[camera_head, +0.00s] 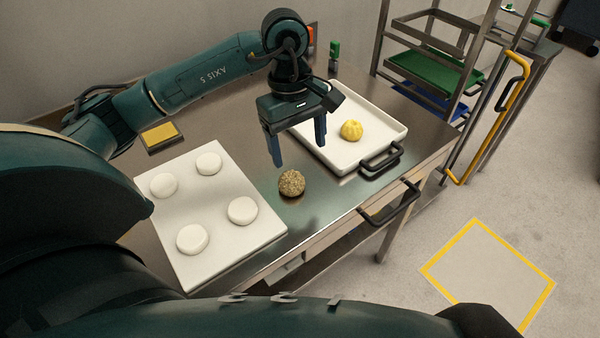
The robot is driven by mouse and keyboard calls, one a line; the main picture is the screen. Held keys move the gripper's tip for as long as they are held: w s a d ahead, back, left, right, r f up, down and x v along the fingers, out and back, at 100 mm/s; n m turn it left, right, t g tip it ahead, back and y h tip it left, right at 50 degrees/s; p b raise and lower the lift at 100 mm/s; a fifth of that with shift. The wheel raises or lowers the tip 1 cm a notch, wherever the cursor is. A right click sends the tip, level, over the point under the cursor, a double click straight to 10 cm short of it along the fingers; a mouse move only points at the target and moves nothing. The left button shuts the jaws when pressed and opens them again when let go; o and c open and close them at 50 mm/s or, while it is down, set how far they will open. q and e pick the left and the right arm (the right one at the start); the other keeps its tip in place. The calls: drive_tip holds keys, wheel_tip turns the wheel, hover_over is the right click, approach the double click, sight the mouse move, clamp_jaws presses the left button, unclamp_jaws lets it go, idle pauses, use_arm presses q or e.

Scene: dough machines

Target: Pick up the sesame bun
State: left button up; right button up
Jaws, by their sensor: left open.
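The sesame bun (291,183) is a small round brown speckled ball. It sits on the bare metal table (325,208), between the white board and the white tray. My left gripper (298,152) is open and empty, with its fingers pointing down. It is above and a little behind the bun, apart from it. My right gripper is not in view.
A white board (213,222) with several white dough rounds lies left of the bun. A white tray (388,118) with black handles and a yellow bun (351,130) is at right. A yellow pad (160,136) lies behind. A metal rack (425,50) stands at back right.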

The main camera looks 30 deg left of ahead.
use_arm(q)
drive_tip(key=a+r+y, duration=0.1)
drive_tip(key=a, duration=0.1)
hover_over(291, 175)
drive_tip(key=shift+y, duration=0.3)
drive_tip(key=f, duration=0.3)
drive_tip(key=f+p, duration=0.1)
drive_tip(key=f, duration=0.3)
drive_tip(key=shift+s+a+f, duration=0.15)
drive_tip(key=shift+a+f, duration=0.05)
drive_tip(key=shift+f, duration=0.05)
drive_tip(key=shift+d+f+p, duration=0.15)
drive_tip(key=shift+f+p, duration=0.2)
drive_tip(key=shift+f, duration=1)
drive_tip(key=shift+d+f+p, duration=0.1)
drive_tip(key=shift+f+p, duration=0.2)
drive_tip(key=shift+f, duration=1)
drive_tip(key=shift+c, duration=0.5)
drive_tip(key=c, duration=1)
drive_tip(key=shift+r, duration=0.1)
